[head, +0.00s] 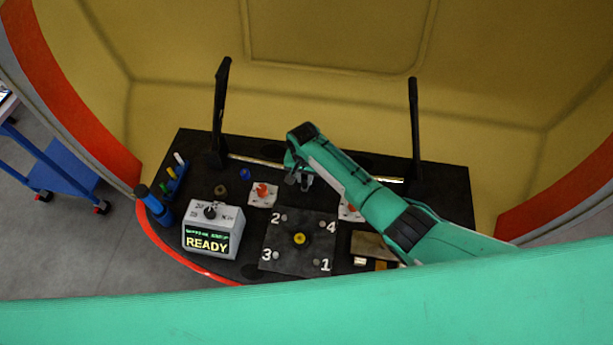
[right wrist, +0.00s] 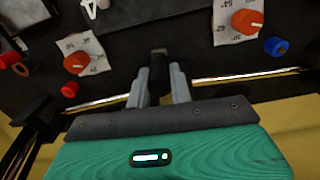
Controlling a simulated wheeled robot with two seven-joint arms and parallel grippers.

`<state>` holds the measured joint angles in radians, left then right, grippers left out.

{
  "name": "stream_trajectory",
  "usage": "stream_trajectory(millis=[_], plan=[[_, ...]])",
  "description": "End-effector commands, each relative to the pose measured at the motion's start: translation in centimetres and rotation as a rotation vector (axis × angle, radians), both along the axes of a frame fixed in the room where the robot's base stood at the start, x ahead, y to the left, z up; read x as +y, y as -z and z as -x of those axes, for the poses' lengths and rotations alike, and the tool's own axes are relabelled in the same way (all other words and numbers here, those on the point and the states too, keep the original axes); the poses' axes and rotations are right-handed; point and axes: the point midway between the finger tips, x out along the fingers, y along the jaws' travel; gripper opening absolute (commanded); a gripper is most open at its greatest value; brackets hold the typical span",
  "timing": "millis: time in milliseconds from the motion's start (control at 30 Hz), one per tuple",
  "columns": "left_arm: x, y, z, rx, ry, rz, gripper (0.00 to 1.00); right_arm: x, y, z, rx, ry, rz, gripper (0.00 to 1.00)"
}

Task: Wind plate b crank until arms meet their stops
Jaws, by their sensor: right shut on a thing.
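My right gripper (head: 299,180) reaches in from the right over the back middle of the black worktop. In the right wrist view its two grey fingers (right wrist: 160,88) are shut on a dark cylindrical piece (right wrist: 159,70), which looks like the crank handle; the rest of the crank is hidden. Two black arms stand roughly upright at the back: a left arm (head: 220,112) and a right arm (head: 414,130). A shiny rod (right wrist: 240,76) shows low between them. I cannot read which part is plate b. My left gripper is out of view.
Orange knobs on white labels flank the gripper, a left one (head: 263,190) and a right one (right wrist: 247,22). In front are a grey box reading READY (head: 211,240) and a numbered square plate (head: 299,255). A yellow curved wall (head: 330,110) closes the back.

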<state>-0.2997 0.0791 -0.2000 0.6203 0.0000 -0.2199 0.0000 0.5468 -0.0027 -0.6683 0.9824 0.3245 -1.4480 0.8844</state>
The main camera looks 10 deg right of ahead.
Motion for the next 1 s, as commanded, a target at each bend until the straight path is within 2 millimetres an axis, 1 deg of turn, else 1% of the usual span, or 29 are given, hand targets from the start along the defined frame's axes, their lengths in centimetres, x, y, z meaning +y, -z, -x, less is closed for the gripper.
stream_trajectory(millis=[33, 100, 133, 200, 233, 500, 800, 933, 1000], plan=[[0.0, 0.0, 0.0, 0.000, 0.000, 0.000, 0.55, 1.2, -0.5, -0.3, -0.015, -0.010, -0.022, 0.00], [0.0, 0.0, 0.0, 0.000, 0.000, 0.000, 0.55, 1.2, -0.6, -0.3, -0.015, -0.010, -0.022, 0.00], [0.0, 0.0, 0.0, 0.000, 0.000, 0.000, 0.55, 1.3, -0.6, -0.3, -0.015, -0.011, -0.023, 0.26], [0.0, 0.0, 0.1, 0.001, 0.000, 0.000, 0.55, 1.3, -0.6, -0.3, -0.015, -0.011, -0.023, 0.39], [0.0, 0.0, 0.1, 0.002, 0.000, 0.000, 0.55, 1.3, -0.6, -0.3, -0.015, -0.011, -0.022, 0.43], [0.4, 0.0, 0.0, 0.001, 0.002, -0.005, 0.55, 1.0, -0.5, -0.2, -0.013, -0.009, -0.020, 0.43], [0.1, 0.0, 0.0, 0.001, 0.000, -0.001, 0.55, 0.9, -0.5, -0.2, -0.011, -0.008, -0.016, 0.43], [0.1, 0.1, 0.1, 0.001, 0.000, -0.001, 0.55, 0.9, -1.2, -0.3, -0.012, -0.008, -0.016, 0.43], [0.1, 0.2, 0.1, 0.001, 0.000, -0.001, 0.55, 0.8, -2.0, -0.3, -0.013, -0.008, -0.017, 0.43]])
